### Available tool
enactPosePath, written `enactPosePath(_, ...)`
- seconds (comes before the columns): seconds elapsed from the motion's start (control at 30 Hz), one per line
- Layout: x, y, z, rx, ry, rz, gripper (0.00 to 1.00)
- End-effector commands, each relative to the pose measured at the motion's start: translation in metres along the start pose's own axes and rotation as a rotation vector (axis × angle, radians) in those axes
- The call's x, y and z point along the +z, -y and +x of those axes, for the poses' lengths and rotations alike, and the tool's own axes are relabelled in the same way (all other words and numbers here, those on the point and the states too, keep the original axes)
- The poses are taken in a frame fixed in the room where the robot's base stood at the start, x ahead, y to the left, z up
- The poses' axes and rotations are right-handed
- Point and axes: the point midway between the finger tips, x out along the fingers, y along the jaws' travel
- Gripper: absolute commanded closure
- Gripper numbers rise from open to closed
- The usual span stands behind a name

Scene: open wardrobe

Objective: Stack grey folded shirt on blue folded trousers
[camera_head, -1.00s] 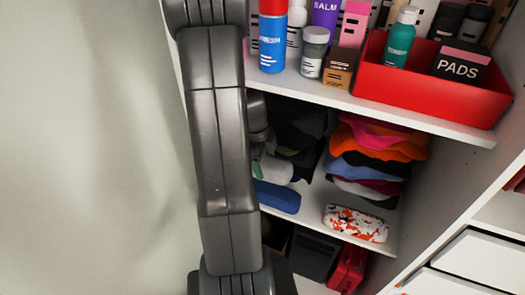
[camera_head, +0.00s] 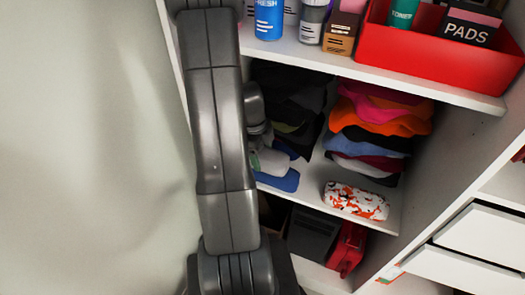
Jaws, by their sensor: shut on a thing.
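My gripper (camera_head: 268,161) is partly hidden behind my own arm, low in front of the left clothes pile. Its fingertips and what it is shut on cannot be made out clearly. A dark clothes pile (camera_head: 303,97), black to dark grey, stands at the left of the middle shelf, partly covered by my arm. I cannot pick out the grey folded shirt for certain. A blue folded layer (camera_head: 378,143), possibly the trousers, lies in the right pile under black and orange cloth. A flat blue thing (camera_head: 283,181) lies at the shelf's front left, just below my gripper; I cannot tell what it is.
A white and orange patterned case (camera_head: 355,201) lies at the shelf's front right. The upper shelf (camera_head: 385,78) holds bottles and a red tray (camera_head: 425,50). Below are a dark grey box (camera_head: 312,234) and a red case (camera_head: 347,250). White drawers (camera_head: 480,238) stand at right.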

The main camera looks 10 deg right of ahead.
Motion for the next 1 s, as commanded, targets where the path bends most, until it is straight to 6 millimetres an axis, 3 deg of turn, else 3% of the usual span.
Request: enactPosePath(1.0, 0.0016, 0.0002, 0.0076, -0.001, 0.000, 0.000, 0.39)
